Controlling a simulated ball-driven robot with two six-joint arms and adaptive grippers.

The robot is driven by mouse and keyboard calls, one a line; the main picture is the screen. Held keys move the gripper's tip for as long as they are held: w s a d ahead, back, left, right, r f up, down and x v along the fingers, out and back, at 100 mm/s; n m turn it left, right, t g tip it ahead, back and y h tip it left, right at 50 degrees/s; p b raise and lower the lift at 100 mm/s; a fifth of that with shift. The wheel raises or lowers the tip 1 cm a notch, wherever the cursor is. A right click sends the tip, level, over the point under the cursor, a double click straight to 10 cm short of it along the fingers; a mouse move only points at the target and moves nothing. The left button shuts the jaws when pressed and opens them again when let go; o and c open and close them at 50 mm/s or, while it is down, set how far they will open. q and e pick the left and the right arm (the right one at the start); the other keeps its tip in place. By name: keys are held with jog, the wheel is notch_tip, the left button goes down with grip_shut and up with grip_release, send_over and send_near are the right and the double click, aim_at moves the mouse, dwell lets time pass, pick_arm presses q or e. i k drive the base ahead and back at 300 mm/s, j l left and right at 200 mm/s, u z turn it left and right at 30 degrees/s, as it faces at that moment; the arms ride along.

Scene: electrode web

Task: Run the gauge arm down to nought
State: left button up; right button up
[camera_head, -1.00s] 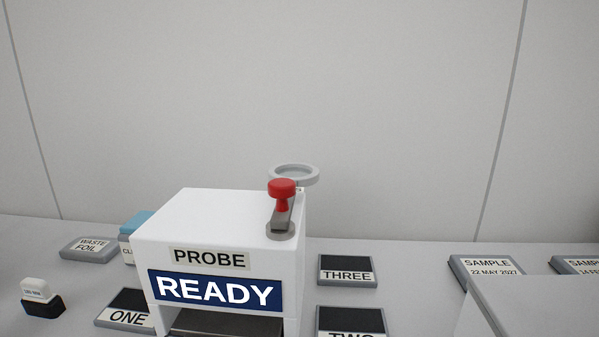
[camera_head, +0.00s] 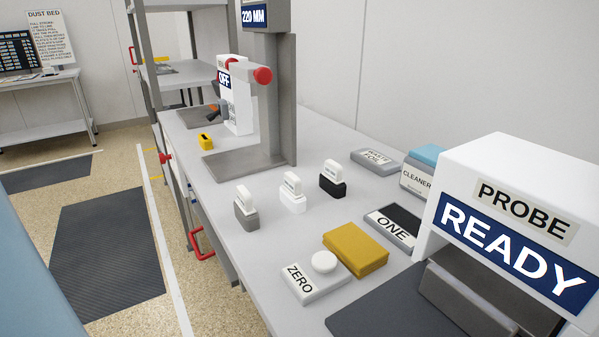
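A tall grey gauge stand (camera_head: 282,110) rises from a flat grey base plate (camera_head: 245,163) on the bench, left of centre. Its dark blue display (camera_head: 254,17) reads 220 MM; the stand's top is cut off by the picture edge. A pale arm (camera_head: 246,68) with a red knob (camera_head: 263,75) at its near end sticks out beside the column, well above the base plate. How it joins the column cannot be made out. Neither gripper is in view.
A white unit marked OFF (camera_head: 236,105) stands behind the gauge. Several stamp-like blocks (camera_head: 292,195), a yellow block (camera_head: 355,251), a ZERO button (camera_head: 323,262) and the PROBE box (camera_head: 500,220), reading READY, stand nearer. Floor mats (camera_head: 105,250) lie left of the bench.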

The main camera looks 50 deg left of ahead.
aim_at(248, 72)
jog(key=j+z, duration=0.1)
jog(key=j, duration=1.1)
jog(key=j+z, duration=0.15)
jog(key=j, duration=0.45)
jog(key=j+z, duration=0.1)
jog(key=j, duration=1.05)
jog(key=k+j+z, duration=0.15)
jog(key=j, duration=0.45)
jog(key=j+z, duration=0.1)
jog(key=j, duration=0.45)
jog(key=k+j, duration=0.15)
jog(key=j, duration=0.45)
jog(key=k+j+z, duration=0.35)
jog(key=k, duration=0.2)
jog(key=k+z, duration=0.35)
jog(key=k, duration=0.2)
jog(key=i+l, duration=0.2)
jog(key=i, duration=0.3)
